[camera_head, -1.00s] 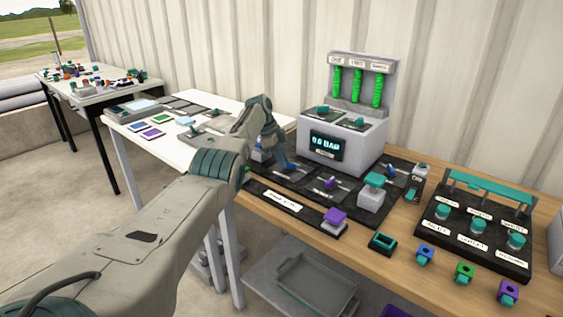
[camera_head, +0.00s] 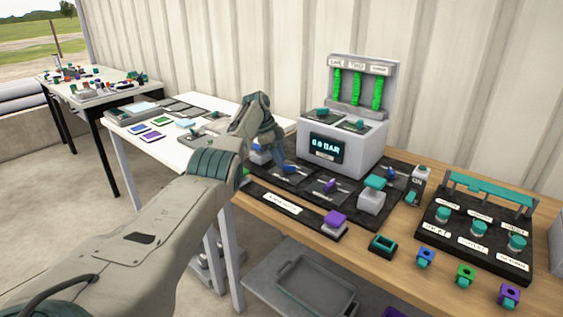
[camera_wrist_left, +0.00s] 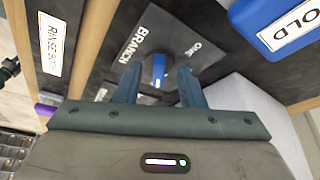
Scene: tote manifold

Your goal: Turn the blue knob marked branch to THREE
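The blue knob (camera_wrist_left: 158,70) sits on a dark plate (camera_wrist_left: 185,22) marked BRANCH in the left wrist view. The word ONE reads at the plate's upper right; another label at its lower left is partly hidden by a finger. My left gripper (camera_wrist_left: 158,86) is open, with one finger on each side of the knob and gaps showing between. In the head view my left gripper (camera_head: 276,150) is low over the left part of the black panel, by the blue knob (camera_head: 290,168). My right gripper is not in view.
The grey console (camera_head: 345,145) with a 0.0 BAR display stands close behind the gripper. A purple knob (camera_head: 330,186) and a teal-topped block (camera_head: 374,183) are to the right. In the wrist view a blue block marked OLD (camera_wrist_left: 270,20) lies close by.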

